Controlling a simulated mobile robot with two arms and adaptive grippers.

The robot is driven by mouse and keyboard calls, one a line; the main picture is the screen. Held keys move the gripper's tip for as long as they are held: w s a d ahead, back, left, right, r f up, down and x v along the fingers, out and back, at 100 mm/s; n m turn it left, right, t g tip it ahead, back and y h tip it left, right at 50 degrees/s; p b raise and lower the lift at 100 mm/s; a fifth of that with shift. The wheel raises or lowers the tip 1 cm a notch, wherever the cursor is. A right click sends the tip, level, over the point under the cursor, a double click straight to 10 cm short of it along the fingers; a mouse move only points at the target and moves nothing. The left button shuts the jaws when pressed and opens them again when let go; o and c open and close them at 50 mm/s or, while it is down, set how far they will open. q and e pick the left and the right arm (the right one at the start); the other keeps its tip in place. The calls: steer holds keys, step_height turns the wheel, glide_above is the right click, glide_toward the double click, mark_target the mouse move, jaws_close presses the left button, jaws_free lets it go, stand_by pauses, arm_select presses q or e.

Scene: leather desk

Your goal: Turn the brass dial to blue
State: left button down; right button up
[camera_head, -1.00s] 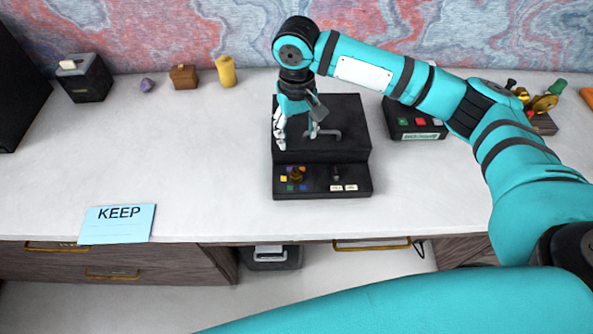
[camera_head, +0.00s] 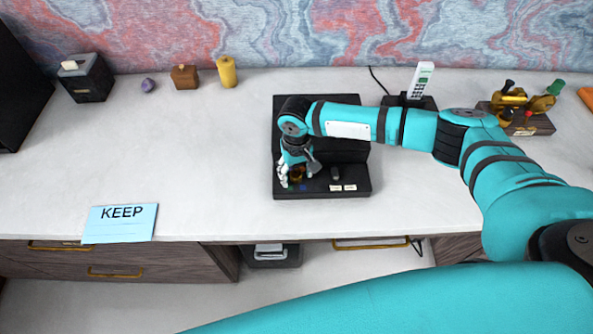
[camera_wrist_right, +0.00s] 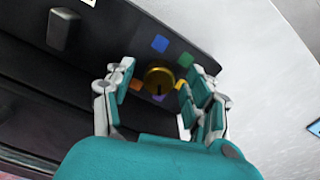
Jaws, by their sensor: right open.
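The brass dial (camera_wrist_right: 158,77) shows between my right gripper's fingers in the right wrist view, ringed by colored squares. The blue square (camera_wrist_right: 160,44) is above it, green (camera_wrist_right: 185,60) upper right, yellow (camera_wrist_right: 180,84) right, orange (camera_wrist_right: 127,64) left, and purple (camera_wrist_right: 158,98) below. A dark mark shows on the dial's lower side, toward purple. My right gripper (camera_wrist_right: 159,82) is open, one finger on each side of the dial; I cannot tell whether they touch it. In the head view the right gripper (camera_head: 298,178) is over the dial, which is mostly hidden. My left gripper is not in view.
The black console (camera_head: 350,180) has a dark switch (camera_head: 336,173) right of the dial. A cordless phone (camera_head: 420,82) stands behind my right arm. A KEEP note (camera_head: 119,222) lies at the front left. The desk's left middle is clear.

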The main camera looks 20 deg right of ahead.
jaws_close()
stand_by(0.3)
